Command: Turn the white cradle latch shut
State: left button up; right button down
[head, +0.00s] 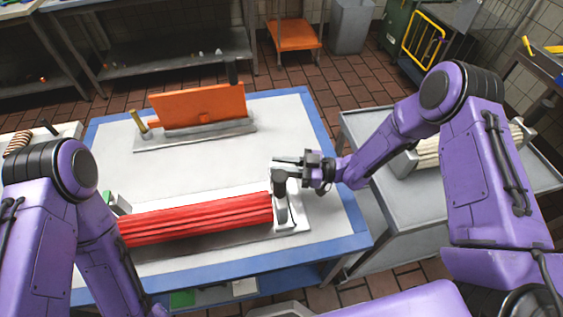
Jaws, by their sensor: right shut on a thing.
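The white cradle (293,222) lies at the front of the table, with its end block at the right end of a bundle of red rods (195,219). The white latch (283,163) is at the top of that end block, with a dark grey upright post just below it in the picture. My right gripper (284,171) reaches in from the right and is shut on the latch. Its fingers hide part of the latch, so its exact angle is hard to tell. My left arm comes down at the lower left, and its gripper is out of view.
An orange panel (199,105) stands in a grey holder at the back of the blue-edged table (352,243). A grey cart (380,192) to the right carries cream rods (438,151). The white table middle is clear.

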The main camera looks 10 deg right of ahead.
jog(key=shift+s+a+m+t+h, duration=0.15)
jog(key=shift+m+t+h, duration=0.55)
jog(key=shift+m+t, duration=0.7)
jog(key=shift+t, duration=0.4)
jog(key=c, duration=1)
grip_release()
jog(key=shift+n+g, duration=0.4)
